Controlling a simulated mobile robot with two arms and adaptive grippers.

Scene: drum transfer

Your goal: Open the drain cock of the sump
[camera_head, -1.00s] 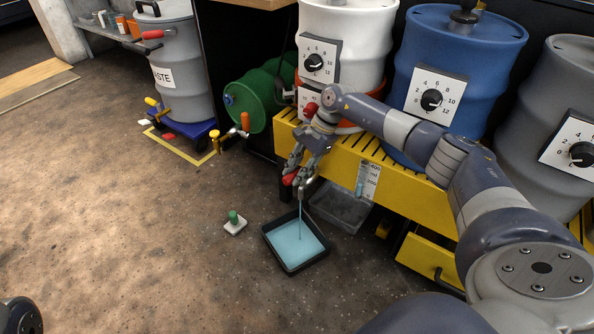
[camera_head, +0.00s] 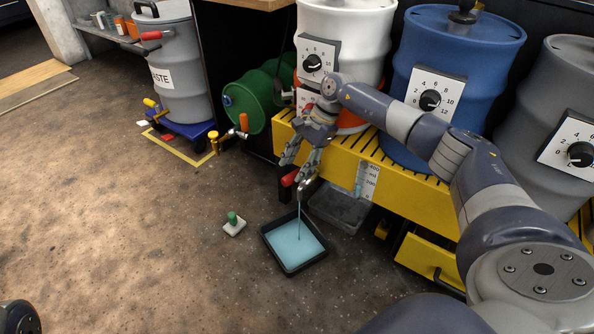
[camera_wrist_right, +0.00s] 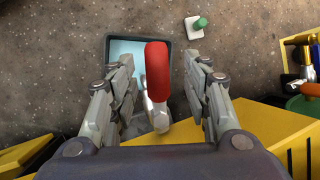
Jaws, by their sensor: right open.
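The drain cock's red handle (camera_head: 289,179) shows at the front of the yellow sump (camera_head: 345,160), below my right gripper (camera_head: 295,169). A thin blue stream runs from the metal spout (camera_head: 307,187) into a black tray (camera_head: 284,268) of light blue liquid on the floor. In the right wrist view, the red handle (camera_wrist_right: 157,69) stands between the two spread fingers of my right gripper (camera_wrist_right: 160,75), with a gap on each side. The metal cock body (camera_wrist_right: 155,113) lies below it. My left gripper is not in view.
White, blue (camera_head: 458,75) and grey (camera_head: 560,120) drums stand on the sump. A grey bin (camera_head: 339,208) sits beside the tray. A small block with a green knob (camera_head: 233,222) lies left of it. A green drum (camera_head: 250,100) is behind. The floor at left is clear.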

